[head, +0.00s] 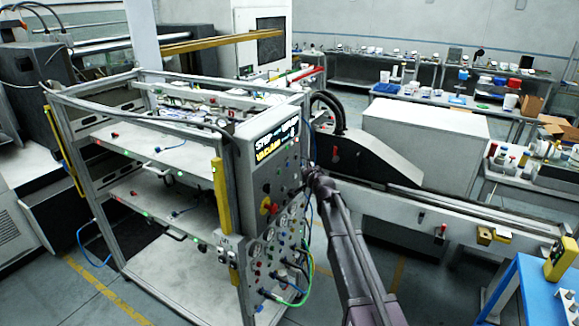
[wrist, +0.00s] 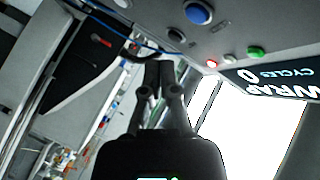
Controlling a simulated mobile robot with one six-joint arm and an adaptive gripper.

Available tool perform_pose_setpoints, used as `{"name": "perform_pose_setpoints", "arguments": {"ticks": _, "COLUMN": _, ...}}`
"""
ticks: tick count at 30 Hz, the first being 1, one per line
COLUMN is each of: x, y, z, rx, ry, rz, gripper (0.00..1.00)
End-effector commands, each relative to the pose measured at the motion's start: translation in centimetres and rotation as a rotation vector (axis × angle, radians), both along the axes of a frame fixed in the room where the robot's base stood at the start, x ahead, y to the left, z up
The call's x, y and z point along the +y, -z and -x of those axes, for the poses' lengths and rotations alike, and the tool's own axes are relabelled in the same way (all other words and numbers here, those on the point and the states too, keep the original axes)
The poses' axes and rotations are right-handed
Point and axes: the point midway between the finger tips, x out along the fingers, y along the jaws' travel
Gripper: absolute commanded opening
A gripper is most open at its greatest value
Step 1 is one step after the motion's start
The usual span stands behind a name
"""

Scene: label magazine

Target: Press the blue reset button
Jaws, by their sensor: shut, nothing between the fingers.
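My gripper (wrist: 158,68) is shut and empty. Its fingertips appear below and left of the blue button in that view, with no visible contact with it. In the head view, my gripper (head: 316,176) is at the right side of the control panel (head: 250,182) on the rack's end. I cannot pick out the blue button in the head view.
Near the blue button are a black button (wrist: 175,34), a lit red button (wrist: 211,64) and a green button (wrist: 255,52). A display (wrist: 275,80) is beside them. Cables and a green hose (head: 312,262) hang on the panel's lower part. A conveyor rail (head: 440,212) runs right of my arm.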

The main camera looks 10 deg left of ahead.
Motion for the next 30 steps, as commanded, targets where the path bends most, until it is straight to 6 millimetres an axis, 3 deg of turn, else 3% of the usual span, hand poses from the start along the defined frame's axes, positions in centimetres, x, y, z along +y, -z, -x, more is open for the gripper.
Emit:
{"name": "perform_pose_setpoints", "arguments": {"ticks": 12, "x": 3.1, "y": 0.0, "z": -1.2, "rx": 0.000, "ry": 0.000, "rz": 0.000, "gripper": 0.00}}
{"name": "perform_pose_setpoints", "arguments": {"ticks": 30, "x": 3.3, "y": 0.0, "z": -1.2, "rx": 0.000, "ry": 0.001, "rz": -0.001, "gripper": 0.00}}
